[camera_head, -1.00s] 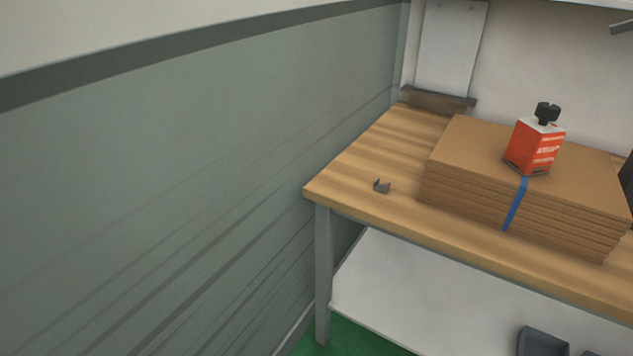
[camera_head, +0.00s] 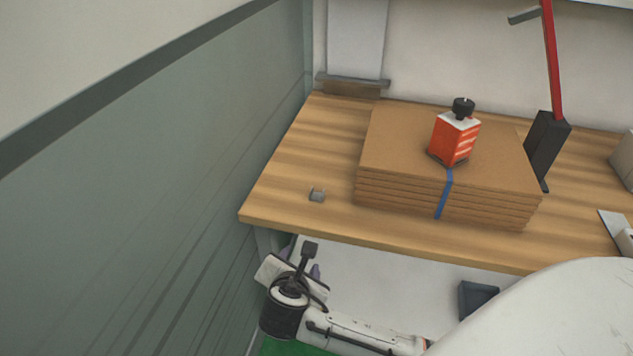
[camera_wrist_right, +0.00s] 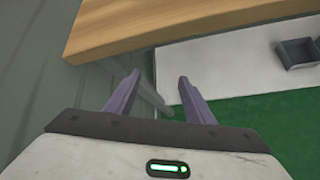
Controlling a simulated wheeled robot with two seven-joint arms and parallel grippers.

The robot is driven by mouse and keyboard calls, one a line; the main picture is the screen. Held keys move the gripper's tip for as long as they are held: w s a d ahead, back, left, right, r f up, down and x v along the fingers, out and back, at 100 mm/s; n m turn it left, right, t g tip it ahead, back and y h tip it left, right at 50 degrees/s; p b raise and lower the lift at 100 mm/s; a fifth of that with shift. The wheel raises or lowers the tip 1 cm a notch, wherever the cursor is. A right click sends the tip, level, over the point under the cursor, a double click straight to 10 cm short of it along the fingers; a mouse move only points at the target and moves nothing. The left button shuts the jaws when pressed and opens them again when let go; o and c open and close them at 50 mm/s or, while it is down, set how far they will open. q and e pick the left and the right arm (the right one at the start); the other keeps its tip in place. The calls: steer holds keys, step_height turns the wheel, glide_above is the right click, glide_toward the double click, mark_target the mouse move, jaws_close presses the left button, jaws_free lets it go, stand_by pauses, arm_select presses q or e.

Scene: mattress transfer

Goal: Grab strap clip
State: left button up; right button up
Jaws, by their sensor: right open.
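The clip does not show in that view. In the head view the wrist hides most of the fingers. My left gripper is not in view.
A stack of brown cardboard (camera_head: 440,150) with a blue strap (camera_head: 445,195) and an orange bottle (camera_head: 455,138) on top stands right of the clip. A black tool with a red bar (camera_head: 546,145) stands behind. The left wall (camera_head: 190,200) is close. A dark bin (camera_head: 478,300) sits below.

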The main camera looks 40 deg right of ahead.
mark_target(315, 203)
steer(key=w+d+r+n+h, duration=0.1)
steer(key=w+d+r, duration=0.1)
steer(key=w+d+r+n+h, duration=0.1)
steer(key=w+d+r, duration=0.1)
steer(key=r, duration=0.1)
steer(key=w+d+r+n+h, duration=0.1)
steer(key=w+d+r+h, duration=0.1)
steer(key=d+r, duration=0.1)
steer(key=shift+w+r+n+t, duration=0.2)
steer(key=shift+w+n+t, duration=0.1)
steer(key=shift+n+t, duration=0.1)
steer(key=shift+p+x, duration=0.35)
steer(key=shift+x, duration=2.7)
steer(key=shift+r, duration=0.15)
steer(key=c, duration=1.1)
